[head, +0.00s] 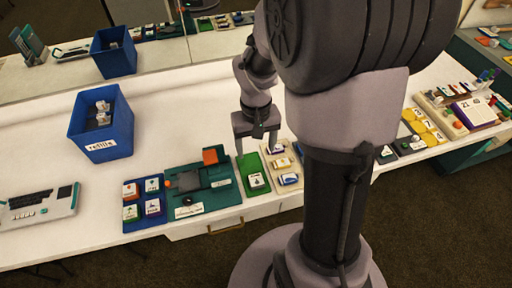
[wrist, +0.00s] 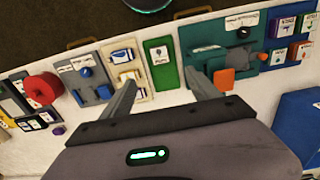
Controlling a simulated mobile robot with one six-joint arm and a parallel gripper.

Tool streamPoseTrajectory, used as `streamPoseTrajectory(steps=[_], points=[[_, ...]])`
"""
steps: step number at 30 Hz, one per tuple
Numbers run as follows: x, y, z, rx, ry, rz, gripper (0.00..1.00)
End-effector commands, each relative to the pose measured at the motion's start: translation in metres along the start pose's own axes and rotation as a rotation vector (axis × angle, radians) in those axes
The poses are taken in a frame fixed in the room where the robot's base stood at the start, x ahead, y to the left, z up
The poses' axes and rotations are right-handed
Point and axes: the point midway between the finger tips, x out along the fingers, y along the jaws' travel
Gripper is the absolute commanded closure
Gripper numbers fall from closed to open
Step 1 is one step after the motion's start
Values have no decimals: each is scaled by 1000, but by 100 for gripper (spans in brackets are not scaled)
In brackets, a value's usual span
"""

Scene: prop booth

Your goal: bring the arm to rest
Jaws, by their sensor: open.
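My gripper (head: 256,150) hangs above the white table (head: 205,95), fingers pointing down, near the green pad (head: 246,163) with a white labelled block (head: 257,181) on it. In the wrist view the two fingers of my gripper (wrist: 162,90) are spread apart with nothing between them. The green pad (wrist: 153,78) with its labelled block (wrist: 160,55) shows beyond the gap between them. The fingers appear apart from the objects below, though the exact height is hard to tell. My arm hides part of the table in the head view.
A blue bin (head: 78,137) labelled "refills" holds a few blocks at the left. A teal board (head: 222,193) with an orange part and a blue tray (head: 131,211) of labelled blocks line the front edge. A keyboard-like device (head: 38,209) lies far left.

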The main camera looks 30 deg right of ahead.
Motion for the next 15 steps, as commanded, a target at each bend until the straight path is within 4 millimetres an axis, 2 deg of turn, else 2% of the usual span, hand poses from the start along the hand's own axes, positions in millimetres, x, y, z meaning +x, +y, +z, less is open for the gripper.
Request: streamPoseTrajectory(steps=[6,8,11,12,15], points=[[0,0,0,0,1,0,30],[-8,-4,2,3,17,-4,30],[-50,-28,17,23,110,-35,30],[-72,-42,30,37,160,-61,30],[-116,-73,72,64,279,-146,30]])
